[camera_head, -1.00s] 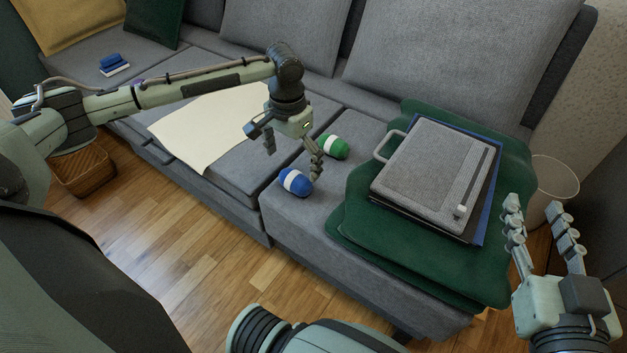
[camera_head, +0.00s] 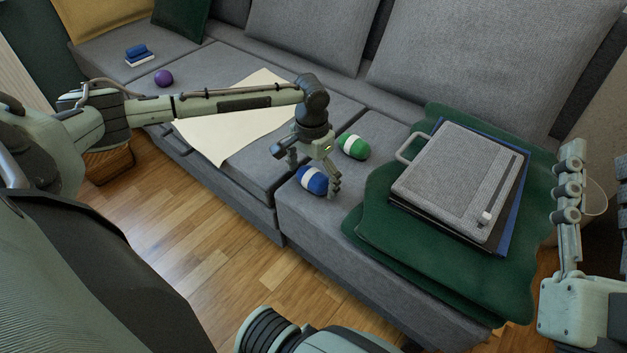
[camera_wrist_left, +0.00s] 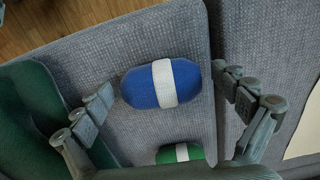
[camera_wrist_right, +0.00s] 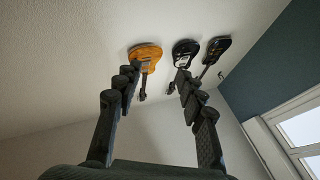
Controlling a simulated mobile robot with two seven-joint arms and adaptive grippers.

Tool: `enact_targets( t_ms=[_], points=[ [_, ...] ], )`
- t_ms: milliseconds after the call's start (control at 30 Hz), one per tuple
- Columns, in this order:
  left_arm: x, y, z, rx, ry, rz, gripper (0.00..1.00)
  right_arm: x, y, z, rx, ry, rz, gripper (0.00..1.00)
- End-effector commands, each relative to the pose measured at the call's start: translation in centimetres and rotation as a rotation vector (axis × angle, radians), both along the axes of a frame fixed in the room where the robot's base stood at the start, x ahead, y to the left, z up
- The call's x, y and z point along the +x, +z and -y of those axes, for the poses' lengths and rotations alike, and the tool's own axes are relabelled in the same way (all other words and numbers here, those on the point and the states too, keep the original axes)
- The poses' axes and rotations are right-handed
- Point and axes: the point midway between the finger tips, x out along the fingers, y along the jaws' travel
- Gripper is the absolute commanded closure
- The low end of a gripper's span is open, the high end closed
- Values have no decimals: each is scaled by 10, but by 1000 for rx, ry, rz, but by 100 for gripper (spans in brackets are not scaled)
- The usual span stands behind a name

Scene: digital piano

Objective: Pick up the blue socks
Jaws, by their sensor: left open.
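The blue socks (camera_head: 312,181) are a rolled bundle with a white band, lying on the grey sofa seat near its front edge. My left gripper (camera_head: 314,176) is open right over them, pointing down. In the left wrist view the blue socks (camera_wrist_left: 163,84) lie between the two spread fingers (camera_wrist_left: 160,108), with a gap on each side. My right gripper (camera_head: 567,200) is at the right edge of the head view, away from the sofa. In the right wrist view its fingers (camera_wrist_right: 158,85) are spread and empty, pointing up toward the wall.
Green rolled socks (camera_head: 353,146) lie just behind the blue ones. A green blanket (camera_head: 385,240) bears a grey case (camera_head: 455,185) to the right. A cream sheet (camera_head: 225,135) and a purple ball (camera_head: 163,78) lie to the left. Guitars (camera_wrist_right: 146,56) hang on the wall.

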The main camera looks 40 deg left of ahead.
Motion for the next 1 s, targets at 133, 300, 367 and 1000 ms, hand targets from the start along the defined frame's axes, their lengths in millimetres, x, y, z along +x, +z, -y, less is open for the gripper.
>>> enact_targets(
  t_ms=[133, 300, 367, 1000],
  points=[
    [0, 0, 0, 0, 0, 0, 6, 0, 0, 0, 0, 0, -1, 60],
    [0, 0, 0, 0, 0, 0, 27, 0, 0, 0, -1, 0, -2, 60],
    [0, 0, 0, 0, 0, 0, 35, 0, 0, 0, -1, 0, -2, 60],
    [1, 21, 0, 0, 0, 2, 54, 4, -13, -1, -35, 2, -87, 60]
  ],
)
